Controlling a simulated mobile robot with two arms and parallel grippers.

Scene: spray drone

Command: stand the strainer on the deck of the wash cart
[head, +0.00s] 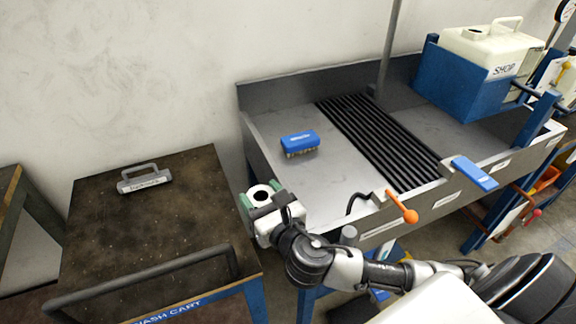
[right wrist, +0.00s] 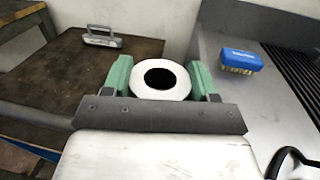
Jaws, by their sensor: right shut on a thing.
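The strainer (head: 250,191), a white round piece with a dark opening, is held between the green fingers of my right gripper (head: 257,198). In the right wrist view the strainer (right wrist: 143,91) sits between both fingers of the gripper (right wrist: 158,82), its opening facing up toward the camera. It is held in the air between the cart's right edge and the sink. The wash cart's deck (head: 150,235) is dark, worn and mostly bare, at the left; the deck also shows in the right wrist view (right wrist: 50,85). My left gripper is not in view.
A grey handled block (head: 145,181) with a label lies at the deck's back. A dark rail (head: 150,277) crosses the cart's front. The sink bench (head: 330,175) at right holds a blue brush (head: 299,142). An orange-ended lever (head: 402,207) stands at its front edge.

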